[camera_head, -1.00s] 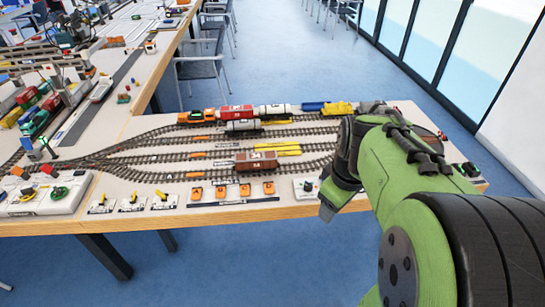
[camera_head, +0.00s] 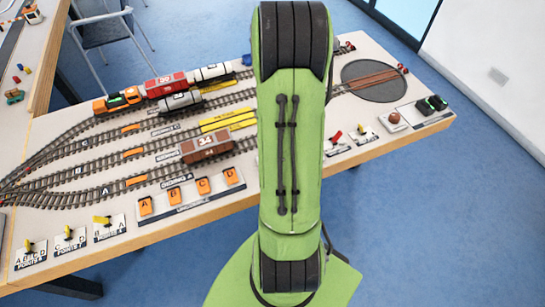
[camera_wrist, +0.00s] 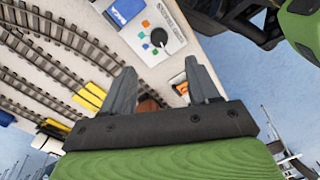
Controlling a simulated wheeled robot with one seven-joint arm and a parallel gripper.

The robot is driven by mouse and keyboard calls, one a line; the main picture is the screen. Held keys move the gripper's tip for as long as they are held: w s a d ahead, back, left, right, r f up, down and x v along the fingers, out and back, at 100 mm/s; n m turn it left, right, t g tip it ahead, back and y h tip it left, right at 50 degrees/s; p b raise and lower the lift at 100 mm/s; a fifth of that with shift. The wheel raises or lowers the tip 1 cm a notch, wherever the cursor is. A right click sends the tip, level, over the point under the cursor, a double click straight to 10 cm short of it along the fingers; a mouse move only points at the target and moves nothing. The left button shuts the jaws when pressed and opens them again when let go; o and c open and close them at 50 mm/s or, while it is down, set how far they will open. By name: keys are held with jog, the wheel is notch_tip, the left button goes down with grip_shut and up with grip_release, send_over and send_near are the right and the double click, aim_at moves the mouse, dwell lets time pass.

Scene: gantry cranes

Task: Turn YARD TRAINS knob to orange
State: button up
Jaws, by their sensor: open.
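In the wrist view, a round black knob (camera_wrist: 159,37) sits on a light panel (camera_wrist: 178,20). Small coloured marks, green, blue and orange among them, lie along one side of it. The panel's lettering is too small to read, so I cannot confirm that it says YARD TRAINS. Which mark the knob points at is unclear. My gripper (camera_wrist: 160,80) is open, its two grey fingers apart, with the knob beyond the fingertips and not touched. In the head view my green arm hides both the gripper and this knob.
Orange buttons (camera_head: 188,197) line the table's front edge. A brown wagon (camera_head: 207,146) stands on the tracks behind them. Yellow point levers (camera_head: 103,220) are at front left. A turntable (camera_head: 375,80) and a red lever (camera_head: 336,137) are to the right. Open floor lies in front.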

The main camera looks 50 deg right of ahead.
jog(key=f+b, duration=0.1)
jog(key=f, duration=0.7)
jog(key=f+b, duration=0.1)
jog(key=f, duration=0.3)
jog(key=shift+a+b, duration=0.25)
jog(key=shift+b, duration=0.1)
jog(key=c, duration=1)
jog(key=shift+c, duration=0.2)
